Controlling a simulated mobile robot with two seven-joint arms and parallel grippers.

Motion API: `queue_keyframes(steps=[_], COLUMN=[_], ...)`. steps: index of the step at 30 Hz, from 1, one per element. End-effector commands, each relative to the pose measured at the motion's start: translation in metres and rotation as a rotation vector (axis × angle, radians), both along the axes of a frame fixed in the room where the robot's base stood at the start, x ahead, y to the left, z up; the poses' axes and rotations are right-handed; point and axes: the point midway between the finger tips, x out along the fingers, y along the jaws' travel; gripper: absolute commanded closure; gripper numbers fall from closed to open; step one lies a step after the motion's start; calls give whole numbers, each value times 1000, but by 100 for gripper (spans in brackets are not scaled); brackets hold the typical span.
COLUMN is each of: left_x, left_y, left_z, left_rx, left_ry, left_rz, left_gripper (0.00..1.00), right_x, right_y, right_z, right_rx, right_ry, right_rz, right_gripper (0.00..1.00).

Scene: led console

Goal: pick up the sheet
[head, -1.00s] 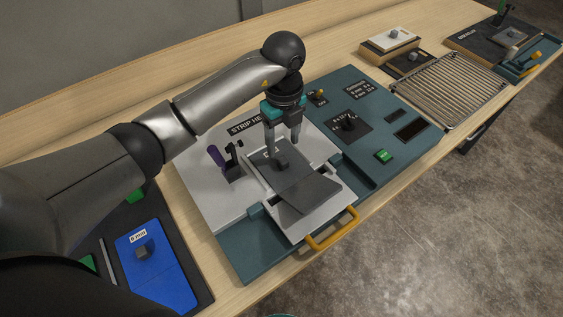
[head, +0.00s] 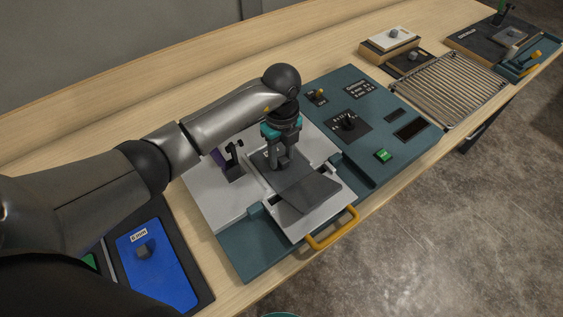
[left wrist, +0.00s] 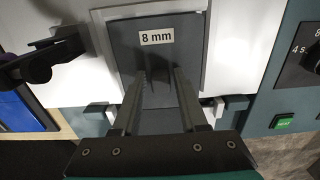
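The dark grey sheet (head: 312,190) lies on the light plate of the strip heater (head: 204,194). A small grey knob stands on it, mostly hidden by my fingers. In the left wrist view the sheet (left wrist: 189,52) shows a white "8 mm" label. My left gripper (head: 280,164) points down at the knob, low over the sheet. Its fingers (left wrist: 158,76) are apart in the left wrist view; I cannot tell whether they touch the knob. My right gripper is not in view.
A yellow handle (head: 332,230) is at the heater's front edge. A purple-handled lever (head: 219,158) stands left of the sheet. The control panel with a green button (head: 383,155) is to the right.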

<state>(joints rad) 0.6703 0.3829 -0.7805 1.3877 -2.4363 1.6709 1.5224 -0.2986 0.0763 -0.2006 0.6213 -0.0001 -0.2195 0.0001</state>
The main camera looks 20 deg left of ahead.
Motion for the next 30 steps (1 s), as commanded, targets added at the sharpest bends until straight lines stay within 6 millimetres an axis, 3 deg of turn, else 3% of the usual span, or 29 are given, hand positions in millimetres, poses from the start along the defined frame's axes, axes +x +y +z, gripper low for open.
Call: queue_keyframes(steps=[1,11,30], left_x=[0,0,1], left_y=[0,0,0], left_z=[0,0,2], left_rx=[0,0,0], left_ry=[0,0,-2], left_rz=[0,0,0], left_gripper=[64,100,100], right_x=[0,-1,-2], right_y=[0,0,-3], right_z=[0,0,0], right_rx=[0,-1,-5], right_ry=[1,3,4], right_rz=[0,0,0], right_gripper=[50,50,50])
